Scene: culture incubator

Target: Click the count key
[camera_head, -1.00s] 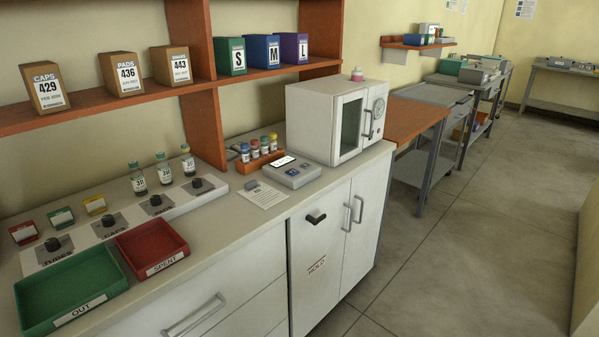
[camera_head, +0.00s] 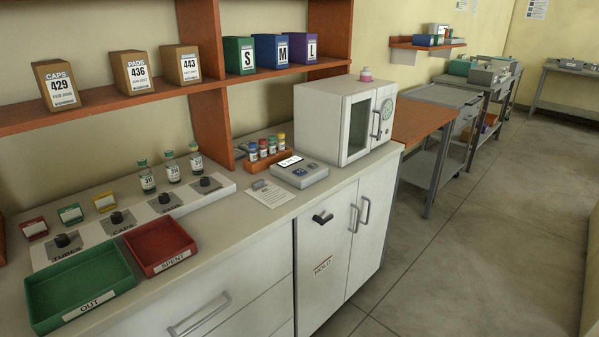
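A small grey counter device (camera_head: 300,172) sits on the white worktop, left of the incubator. It has a lit display (camera_head: 290,161) and dark blue keys (camera_head: 305,171) on its top face. The key labels are too small to read, so I cannot tell which one is the count key. Neither of my grippers is in view.
A white incubator (camera_head: 318,124) stands right of the device, its door shut. A rack of colour-capped vials (camera_head: 268,158) is behind the device, and a paper sheet (camera_head: 269,194) lies left of it. Green (camera_head: 40,309) and red (camera_head: 147,268) trays lie at the left. Floor at right is clear.

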